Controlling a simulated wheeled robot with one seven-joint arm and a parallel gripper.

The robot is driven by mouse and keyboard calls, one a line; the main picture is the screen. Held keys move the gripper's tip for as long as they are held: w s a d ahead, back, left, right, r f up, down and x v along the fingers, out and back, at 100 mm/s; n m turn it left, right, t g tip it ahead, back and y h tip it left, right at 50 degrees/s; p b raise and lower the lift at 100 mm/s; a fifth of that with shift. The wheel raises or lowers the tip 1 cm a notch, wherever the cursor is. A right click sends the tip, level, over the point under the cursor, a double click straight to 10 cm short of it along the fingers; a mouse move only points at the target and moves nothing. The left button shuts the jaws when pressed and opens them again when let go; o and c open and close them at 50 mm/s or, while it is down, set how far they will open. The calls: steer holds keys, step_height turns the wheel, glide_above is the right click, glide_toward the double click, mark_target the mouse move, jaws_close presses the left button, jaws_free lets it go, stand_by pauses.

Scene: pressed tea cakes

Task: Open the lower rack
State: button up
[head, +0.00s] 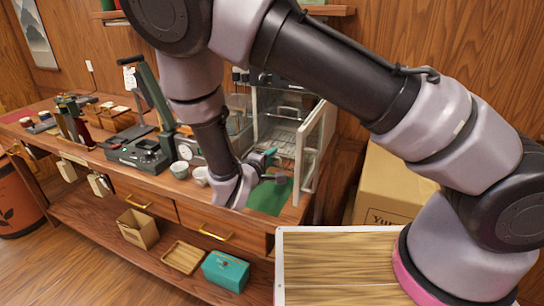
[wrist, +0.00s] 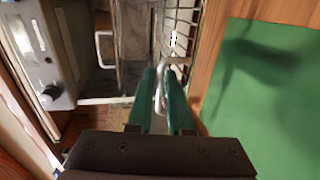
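The glass-walled cabinet (head: 254,108) stands on the bench with its framed door (head: 312,150) swung open to the right. The lower wire rack (head: 284,138) is low inside it; its wires (wrist: 183,30) also show in the wrist view. My gripper (head: 270,155) is low in front of the cabinet opening. In the wrist view, its green fingers (wrist: 162,82) stand on either side of the lower rack's metal handle (wrist: 160,92), close together and seemingly touching it. A second handle (wrist: 103,48), apparently the upper rack's, is to the left, apart from the fingers.
A green mat (head: 270,196) lies on the bench in front of the cabinet. A control panel with a knob (wrist: 47,95) is left of the fingers. Small cups (head: 180,169) and a scale-like device (head: 138,152) stand left. A cardboard box (head: 390,188) is right.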

steer(key=shift+s, duration=0.1)
steer(key=v, duration=1)
steer(key=shift+s, duration=0.25)
steer(key=shift+a+r, duration=0.1)
steer(key=shift+a, duration=0.1)
